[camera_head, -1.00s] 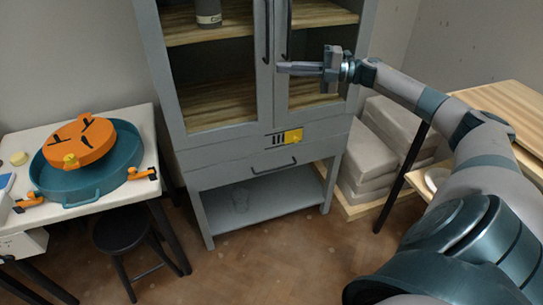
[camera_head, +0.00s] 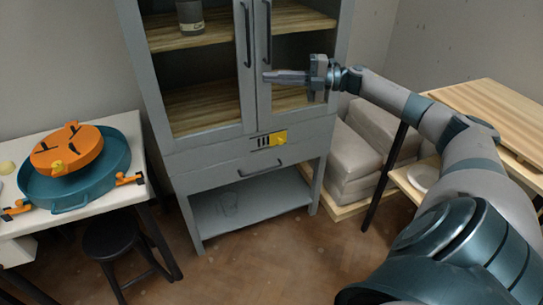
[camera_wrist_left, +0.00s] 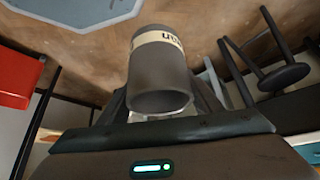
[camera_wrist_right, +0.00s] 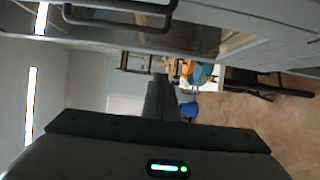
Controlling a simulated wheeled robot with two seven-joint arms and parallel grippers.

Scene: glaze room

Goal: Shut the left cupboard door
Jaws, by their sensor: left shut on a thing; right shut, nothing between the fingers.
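The grey cupboard (camera_head: 210,160) stands in the middle of the head view. Its left door (camera_head: 205,137), with glass and a dark upright handle (camera_head: 247,35), looks flush with the right door (camera_head: 300,116). My right gripper (camera_head: 268,76) is shut and empty, its tips in front of the door seam, just below the right door's handle (camera_head: 268,30). I cannot tell if it touches. The right wrist view shows its fingers (camera_wrist_right: 160,95) close to a handle (camera_wrist_right: 125,12). My left gripper (camera_wrist_left: 160,108), outside the head view, is shut on a dark grey jar (camera_wrist_left: 158,75) with a cream label band.
A white table (camera_head: 100,205) at left bears a teal basin (camera_head: 70,188) and an orange disc (camera_head: 65,150). A black stool (camera_head: 112,238) stands before it. Grey blocks (camera_head: 350,165) and a wooden-topped table (camera_head: 490,110) are at right. A jar (camera_head: 190,18) stands inside the cupboard.

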